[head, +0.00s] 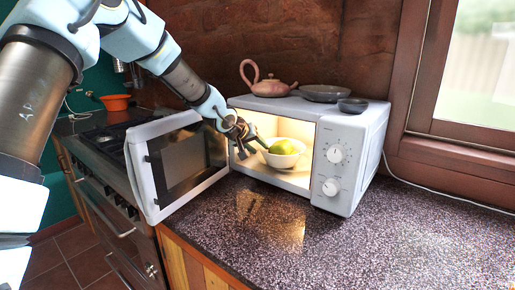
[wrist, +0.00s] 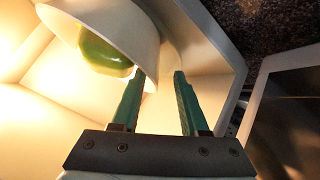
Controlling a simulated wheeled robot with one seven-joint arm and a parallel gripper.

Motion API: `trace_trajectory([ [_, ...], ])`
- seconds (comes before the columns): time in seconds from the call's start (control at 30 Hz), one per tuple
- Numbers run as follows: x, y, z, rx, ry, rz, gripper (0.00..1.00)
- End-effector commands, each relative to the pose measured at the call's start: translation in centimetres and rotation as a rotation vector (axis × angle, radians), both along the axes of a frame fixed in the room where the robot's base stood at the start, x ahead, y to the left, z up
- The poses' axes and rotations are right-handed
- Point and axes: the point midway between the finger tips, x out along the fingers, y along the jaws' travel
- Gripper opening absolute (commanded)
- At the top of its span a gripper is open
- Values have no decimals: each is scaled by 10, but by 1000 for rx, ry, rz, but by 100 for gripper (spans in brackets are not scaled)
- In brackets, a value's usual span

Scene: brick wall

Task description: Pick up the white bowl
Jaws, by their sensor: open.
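The white bowl (head: 287,161) sits inside the open, lit microwave (head: 349,160), with a green fruit (head: 283,147) in it. My gripper (head: 257,149) reaches in at the left side of the bowl, with its fingers apart. In the wrist view the bowl (wrist: 128,22) is at the upper left, with the fruit (wrist: 105,50) inside. The bowl's near rim appears to lie between the tips of my gripper (wrist: 159,75), one finger on the inner side and one outside. Whether either finger touches the bowl I cannot tell.
The microwave door (head: 182,165) stands open to the left, close under my arm. A pink teapot (head: 268,80), a grey plate (head: 325,93) and a small dark bowl (head: 352,105) are on top of the microwave. The speckled counter (head: 400,235) in front is clear.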

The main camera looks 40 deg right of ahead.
Motion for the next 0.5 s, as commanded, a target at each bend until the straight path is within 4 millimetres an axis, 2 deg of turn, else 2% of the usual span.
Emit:
trace_trajectory([
  [0.23, -2, 10, 9, -2, 0, 2, 44],
  [0.5, -14, 48, 43, -1, 0, 4, 44],
])
